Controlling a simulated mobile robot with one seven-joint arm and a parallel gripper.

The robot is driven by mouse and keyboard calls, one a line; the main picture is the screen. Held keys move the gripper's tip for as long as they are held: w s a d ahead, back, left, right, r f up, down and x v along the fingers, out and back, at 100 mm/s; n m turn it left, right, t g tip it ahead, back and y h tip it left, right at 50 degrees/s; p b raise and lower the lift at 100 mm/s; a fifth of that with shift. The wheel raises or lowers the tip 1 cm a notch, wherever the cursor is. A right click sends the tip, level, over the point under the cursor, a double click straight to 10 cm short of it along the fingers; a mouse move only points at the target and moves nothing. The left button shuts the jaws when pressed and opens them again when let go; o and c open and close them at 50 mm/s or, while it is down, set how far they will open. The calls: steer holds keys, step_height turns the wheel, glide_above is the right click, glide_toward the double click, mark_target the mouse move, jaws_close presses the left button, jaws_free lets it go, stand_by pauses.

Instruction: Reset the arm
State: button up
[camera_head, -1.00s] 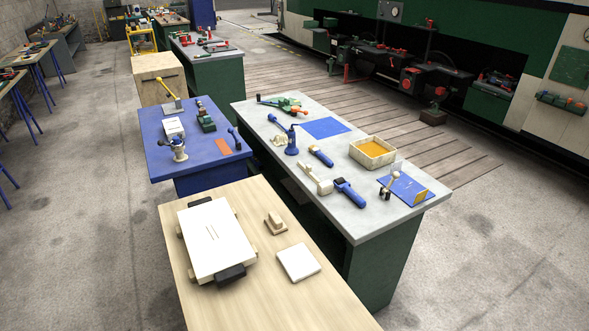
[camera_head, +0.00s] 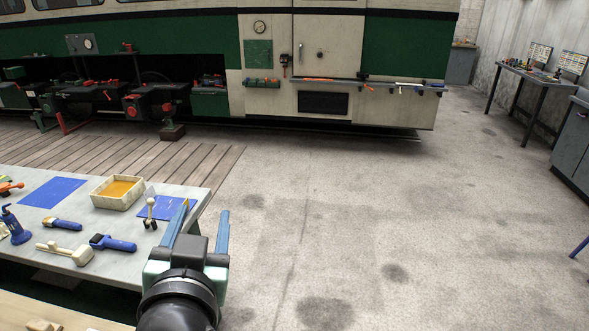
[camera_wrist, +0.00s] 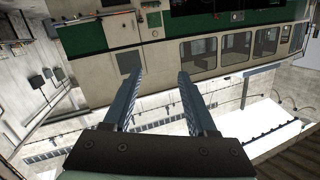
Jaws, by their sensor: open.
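My gripper (camera_head: 200,228) shows at the bottom of the head view, its two blue fingers pointing up and apart. It is open and empty, at the right end of the grey-topped workbench (camera_head: 206,192) in the picture. In the wrist view, my gripper (camera_wrist: 155,82) has two spread fingers with nothing between them. The tram (camera_wrist: 215,55) and the hall's walls and ceiling lie behind the fingers, tilted in that view.
On the bench are a cream tray (camera_head: 116,202) with orange contents, blue mats (camera_head: 52,191) and several tools. The green and cream tram (camera_head: 337,55) stands behind. Open concrete floor (camera_head: 340,220) lies to the right, with a dark table (camera_head: 530,85) at far right.

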steer(key=s+d+r+t+h, duration=0.1)
steer(key=s+d+r+t, duration=0.2)
steer(key=r, duration=0.6)
steer(key=s+d+r+t+h+b, duration=0.1)
steer(key=s+d+r+t, duration=0.2)
steer(key=d+r, duration=0.4)
steer(key=s+d+r+t+h, duration=0.1)
steer(key=s+d+r+t, duration=0.2)
steer(key=r, duration=0.9)
steer(key=d+t, duration=0.2)
steer(key=shift+s+d+r+h+b, duration=0.2)
steer(key=shift+s+d+h+b, duration=0.1)
steer(key=shift+s+h, duration=0.1)
steer(key=shift+c, duration=0.6)
steer(key=shift+f, duration=0.1)
